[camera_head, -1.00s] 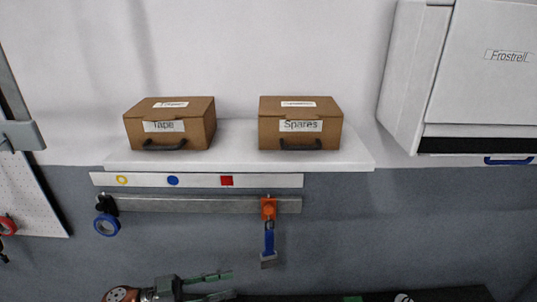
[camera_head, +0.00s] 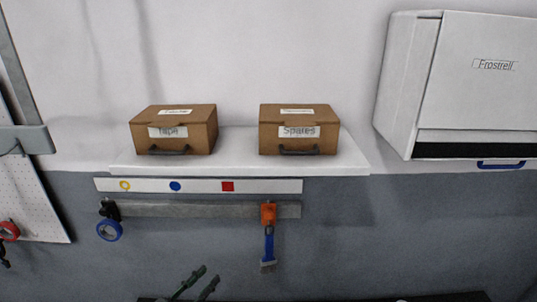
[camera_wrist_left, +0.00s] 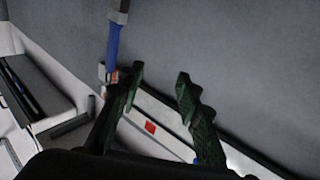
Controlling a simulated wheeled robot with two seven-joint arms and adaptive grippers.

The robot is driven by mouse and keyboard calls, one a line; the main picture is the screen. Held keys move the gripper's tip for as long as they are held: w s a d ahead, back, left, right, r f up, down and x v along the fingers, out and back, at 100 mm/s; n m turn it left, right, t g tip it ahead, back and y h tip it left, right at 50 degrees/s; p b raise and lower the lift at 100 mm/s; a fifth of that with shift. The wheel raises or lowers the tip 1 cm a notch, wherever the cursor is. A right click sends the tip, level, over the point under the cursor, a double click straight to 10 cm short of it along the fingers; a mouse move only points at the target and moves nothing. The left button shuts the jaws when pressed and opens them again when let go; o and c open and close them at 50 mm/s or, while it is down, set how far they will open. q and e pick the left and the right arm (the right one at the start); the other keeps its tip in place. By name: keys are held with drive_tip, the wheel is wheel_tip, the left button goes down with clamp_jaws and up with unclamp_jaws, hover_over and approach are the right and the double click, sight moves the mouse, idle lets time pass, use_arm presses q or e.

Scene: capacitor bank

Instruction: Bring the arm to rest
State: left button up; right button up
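My left gripper (camera_head: 207,276) shows at the bottom edge of the head view, with its two dark green fingers pointing up and to the right. In the left wrist view the fingers (camera_wrist_left: 160,76) stand apart with nothing held between them. They are open and empty. The rest of the left arm is below the head view. My right gripper is in neither view.
A white shelf (camera_head: 235,167) carries two brown boxes, Tape (camera_head: 174,132) and Spares (camera_head: 300,132). Below, blue tape (camera_head: 109,230) and a blue-handled brush (camera_head: 268,243) hang from a rail (camera_head: 190,209). A white cabinet (camera_head: 400,90) is at right.

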use_arm(q)
drive_tip(key=s+a+f+n+g+y, duration=0.25)
drive_tip(key=s+a+f+y, duration=0.2)
drive_tip(key=a+f, duration=0.35)
drive_tip(key=s+a+f+n+g+y, duration=0.1)
drive_tip(key=s+a+f+n+y, duration=0.25)
drive_tip(key=a+f+y, duration=0.45)
drive_tip(key=s+f+g+h, duration=0.1)
drive_tip(key=s+f+g, duration=0.3)
drive_tip(key=s+f, duration=0.45)
drive_tip(key=s+f+g, duration=0.4)
drive_tip(key=s+f, duration=0.2)
drive_tip(key=s, duration=0.5)
drive_tip(key=s+f+g+b, duration=0.3)
drive_tip(key=f+b, duration=0.6)
drive_tip(key=f, duration=3.2)
drive_tip(key=s+f+b, duration=0.5)
drive_tip(key=s+f, duration=1.4)
drive_tip(key=f, duration=0.3)
drive_tip(key=shift+s+d+m+h+b, duration=0.3)
drive_tip(key=shift+s+d+h, duration=0.05)
drive_tip(key=shift+h, duration=0.1)
